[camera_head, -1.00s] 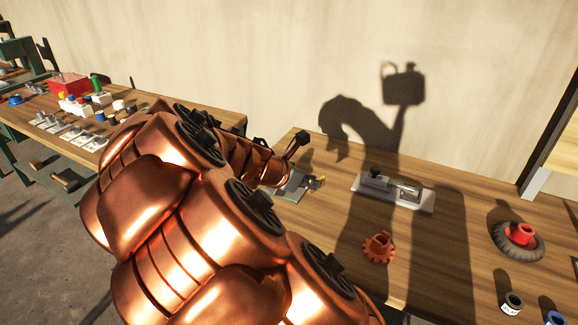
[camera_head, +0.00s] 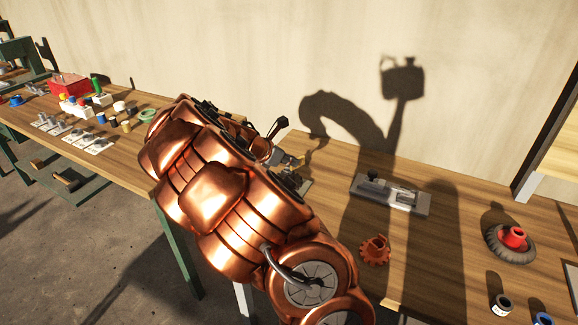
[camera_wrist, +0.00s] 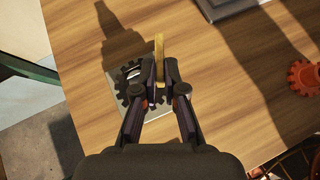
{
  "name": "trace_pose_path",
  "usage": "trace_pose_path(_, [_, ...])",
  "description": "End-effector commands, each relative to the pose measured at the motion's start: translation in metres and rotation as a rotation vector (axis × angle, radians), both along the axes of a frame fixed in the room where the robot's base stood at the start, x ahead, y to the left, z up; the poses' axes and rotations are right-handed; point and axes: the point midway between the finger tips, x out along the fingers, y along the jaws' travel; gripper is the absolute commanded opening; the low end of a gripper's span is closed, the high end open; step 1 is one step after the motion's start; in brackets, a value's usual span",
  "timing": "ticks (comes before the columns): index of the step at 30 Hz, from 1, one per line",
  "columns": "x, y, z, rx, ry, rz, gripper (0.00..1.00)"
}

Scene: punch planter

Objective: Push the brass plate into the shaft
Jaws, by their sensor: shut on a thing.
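My gripper (camera_wrist: 160,75) is shut on the thin brass plate (camera_wrist: 159,47), which stands on edge between its fingertips and sticks out past them. In the wrist view it is over a grey metal base (camera_wrist: 111,83) on the wooden bench. A dark toothed shape shows on this base just left of the fingers; I cannot tell whether it is a part or a shadow. The fingers hide part of the base, and I cannot make out the shaft or whether the plate touches anything. In the head view my copper arm hides most of this spot.
A grey metal fixture (camera_head: 416,203) lies farther right on the bench (camera_head: 345,160). An orange gear (camera_head: 375,250), a black wheel with a red hub (camera_head: 512,243) and small pots (camera_head: 502,305) are nearer the front right. A second bench with parts is at left.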

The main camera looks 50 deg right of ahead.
Motion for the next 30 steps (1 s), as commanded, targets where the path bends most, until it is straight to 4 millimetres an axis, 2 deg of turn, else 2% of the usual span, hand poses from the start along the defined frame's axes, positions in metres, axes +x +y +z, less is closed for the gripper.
trace_pose_path(8, [0.007,-0.004,-0.006,0.001,0.002,-0.001,0.00])
trace_pose_path(18, [0.006,-0.003,-0.036,0.001,0.001,0.000,0.00])
trace_pose_path(30, [0.007,-0.003,-0.041,0.001,0.000,0.001,0.00])
